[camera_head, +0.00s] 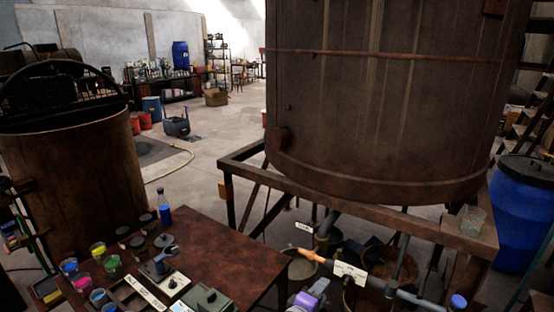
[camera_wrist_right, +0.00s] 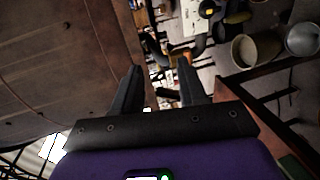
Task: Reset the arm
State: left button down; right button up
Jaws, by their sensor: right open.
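My right gripper (camera_head: 309,296) shows at the bottom edge of the head view as a purple body, partly cut off. It is beside the right side of the dark table and below the orange-handled pipe. In the right wrist view, its two dark fingers (camera_wrist_right: 159,82) stand apart with nothing between them. Beyond the fingers, the rusty vat wall fills the left side and pipework shows at the top. My left gripper is not in view.
A brown table (camera_head: 215,235) holds cups of coloured liquid, a blue bottle (camera_head: 165,214) and small devices. A large rusty vat (camera_head: 390,110) stands on a metal frame (camera_head: 400,220). Pipes with an orange handle (camera_head: 310,255) and white labels run below it. A blue barrel (camera_head: 520,215) stands right.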

jog(key=d+f+g, duration=0.3)
jog(key=f+g, duration=0.1)
jog(key=f, duration=0.5)
jog(key=s+d+f+m+g+y+b, duration=0.2)
jog(key=s+f+g+y, duration=0.5)
jog(key=s+f, duration=1.05)
pick_arm(q)
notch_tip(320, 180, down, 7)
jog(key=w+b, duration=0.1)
jog(key=b, duration=0.3)
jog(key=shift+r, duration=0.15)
pick_arm(e)
jog(key=s+a+f+m+y, duration=0.3)
jog(key=f+m, duration=0.2)
jog(key=f, duration=0.2)
jog(key=s+a+f+m+g+y, duration=0.1)
jog(key=s+a+f+m+y, duration=0.1)
jog(key=f+m, duration=0.4)
jog(key=shift+s+a+f+m+y, duration=0.35)
jog(key=shift+s+a+f, duration=0.35)
jog(key=shift+s, duration=0.5)
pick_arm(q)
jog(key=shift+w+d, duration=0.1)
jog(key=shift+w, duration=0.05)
